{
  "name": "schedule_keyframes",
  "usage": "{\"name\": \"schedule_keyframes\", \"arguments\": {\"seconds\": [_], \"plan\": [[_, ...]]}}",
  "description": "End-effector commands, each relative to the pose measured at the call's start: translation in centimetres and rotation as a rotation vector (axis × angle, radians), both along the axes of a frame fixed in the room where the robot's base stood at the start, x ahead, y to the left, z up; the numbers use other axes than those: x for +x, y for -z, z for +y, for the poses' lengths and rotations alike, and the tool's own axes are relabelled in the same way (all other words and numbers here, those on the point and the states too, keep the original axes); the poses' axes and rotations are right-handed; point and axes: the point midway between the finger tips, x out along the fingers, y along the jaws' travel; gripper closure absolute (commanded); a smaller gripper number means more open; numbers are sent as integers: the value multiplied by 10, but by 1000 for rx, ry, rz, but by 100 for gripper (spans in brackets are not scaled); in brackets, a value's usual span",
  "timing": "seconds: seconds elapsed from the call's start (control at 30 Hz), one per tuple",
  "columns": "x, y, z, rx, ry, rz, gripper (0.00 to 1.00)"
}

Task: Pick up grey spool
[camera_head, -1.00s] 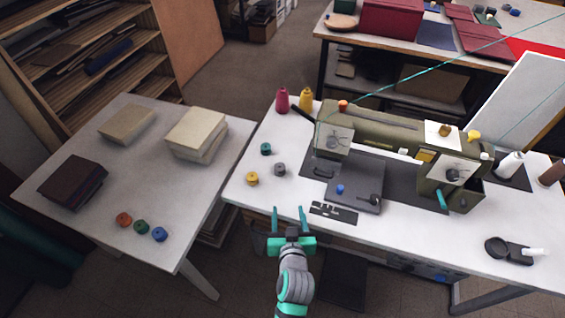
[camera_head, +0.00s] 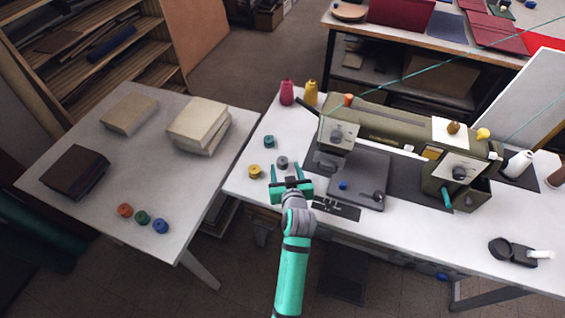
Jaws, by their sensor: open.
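The grey spool (camera_head: 282,162) stands on the white sewing table (camera_head: 240,184), near its left end. A teal spool (camera_head: 268,141) is behind it and a yellow spool (camera_head: 254,171) is to its left and nearer to me. My gripper (camera_head: 285,171) is open, over the front edge of the table. Its two teal fingers point away from me, and the grey spool shows just beyond and between the fingertips. I cannot tell how high the gripper is above the table. Nothing is held.
A green sewing machine (camera_head: 385,132) with a dark base stands close to the right. Pink (camera_head: 287,92) and yellow (camera_head: 311,93) thread cones stand at the back. A separate left table (camera_head: 110,170) holds books and several spools. A small blue spool (camera_head: 343,185) lies on the machine base.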

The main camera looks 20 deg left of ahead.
Motion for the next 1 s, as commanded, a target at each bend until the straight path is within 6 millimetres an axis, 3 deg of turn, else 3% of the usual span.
{"name": "schedule_keyframes", "arguments": {"seconds": [0.3, 0.57, 0.6, 0.77, 1.0], "plan": [[32, 16, 18, 0, -3, 1, 45], [35, 17, 20, 1, -2, 0, 45], [35, 17, 20, 1, -2, 0, 48], [35, 17, 19, 1, -2, 0, 86], [35, 17, 19, 1, -2, 0, 89]]}}
